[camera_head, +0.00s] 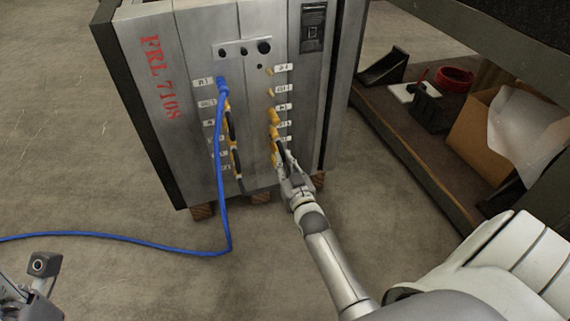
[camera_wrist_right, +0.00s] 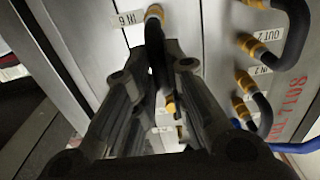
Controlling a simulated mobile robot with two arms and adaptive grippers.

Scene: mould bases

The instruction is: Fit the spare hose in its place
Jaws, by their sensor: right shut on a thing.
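A grey mould base (camera_head: 200,60) with red lettering stands on wooden blocks, with two columns of labelled ports on its front. My right gripper (camera_head: 286,168) is at the lower part of the right column. It is shut on a short black hose (camera_wrist_right: 157,55) with yellow end fittings. One fitting (camera_wrist_right: 153,14) is at the port labelled IN 6 in the wrist view; the other (camera_wrist_right: 170,106) shows beyond the fingers. I cannot tell whether either end is seated. My left gripper (camera_head: 30,285) is partly in view at the lower left, away from the base.
A blue hose (camera_head: 221,170) runs from the top left port down to the floor and off left. Other black hoses (camera_head: 231,125) loop between left-column ports. A low shelf at right holds a red coil (camera_head: 454,78) and a cardboard box (camera_head: 480,130). Floor at left is mostly clear.

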